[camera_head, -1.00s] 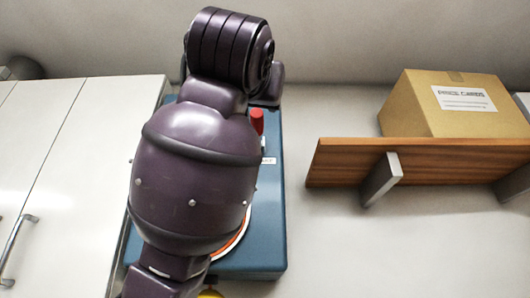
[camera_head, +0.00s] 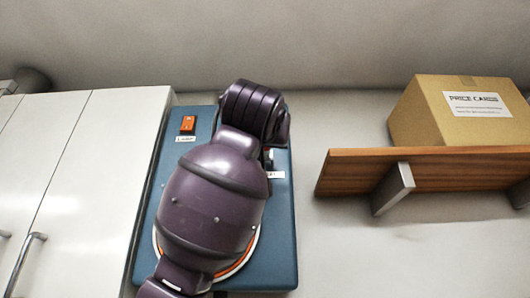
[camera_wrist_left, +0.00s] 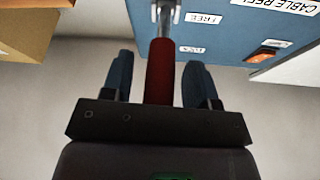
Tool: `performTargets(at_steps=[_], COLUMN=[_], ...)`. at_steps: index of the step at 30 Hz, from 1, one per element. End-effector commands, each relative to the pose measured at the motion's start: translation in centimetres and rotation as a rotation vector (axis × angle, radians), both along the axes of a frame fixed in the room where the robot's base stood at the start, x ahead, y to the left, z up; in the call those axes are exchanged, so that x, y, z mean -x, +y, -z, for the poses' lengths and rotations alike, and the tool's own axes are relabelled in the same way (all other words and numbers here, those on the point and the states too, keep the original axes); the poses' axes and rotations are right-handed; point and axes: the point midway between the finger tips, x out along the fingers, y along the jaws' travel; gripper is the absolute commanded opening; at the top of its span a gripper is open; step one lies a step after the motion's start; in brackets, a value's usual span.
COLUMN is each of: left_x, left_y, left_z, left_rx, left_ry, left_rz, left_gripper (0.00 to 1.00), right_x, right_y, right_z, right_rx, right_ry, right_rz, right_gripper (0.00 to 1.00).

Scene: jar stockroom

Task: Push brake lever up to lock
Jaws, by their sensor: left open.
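The brake lever has a red handle (camera_wrist_left: 160,68) on a metal shaft (camera_wrist_left: 166,20) that runs to the blue cable reel box (camera_wrist_left: 200,38). My left gripper (camera_wrist_left: 159,72) is open, with one blue finger on each side of the red handle; I cannot tell whether either touches it. White labels, one reading FREE (camera_wrist_left: 203,19), sit beside the lever. In the head view the blue box (camera_head: 282,230) is largely covered by my left arm, which hides the gripper and most of the lever. My right gripper is in neither view.
An orange switch (camera_head: 187,124) is at the box's upper left. White cabinets (camera_head: 90,190) stand to the left. A wooden shelf (camera_head: 440,170) with a cardboard box (camera_head: 455,120) is on the right. Bare wall lies between the blue box and shelf.

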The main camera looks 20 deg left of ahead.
Motion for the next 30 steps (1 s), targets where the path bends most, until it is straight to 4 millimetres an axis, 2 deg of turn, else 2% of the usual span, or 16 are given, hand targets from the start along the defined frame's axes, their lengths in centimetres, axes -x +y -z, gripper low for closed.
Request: performTargets(at_steps=[11, 14, 22, 30], left_x=[-0.53, -0.52, -0.5, -0.49], left_y=[0.11, 0.11, 0.1, 0.2], left_z=[-0.18, -0.17, -0.18, -0.23], left_rx=[0.0, 0.0, 0.0, 0.001], left_ry=[-0.001, -0.001, -0.001, 0.002], left_rz=[0.0, 0.0, 0.0, 0.001], left_gripper=[0.54, 0.42, 0.0, 0.0], right_x=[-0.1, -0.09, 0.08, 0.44], right_y=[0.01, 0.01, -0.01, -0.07], right_z=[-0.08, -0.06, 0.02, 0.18], right_rx=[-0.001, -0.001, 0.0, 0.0], right_ry=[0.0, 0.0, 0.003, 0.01], right_rz=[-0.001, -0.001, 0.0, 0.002], right_gripper=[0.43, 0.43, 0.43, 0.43])
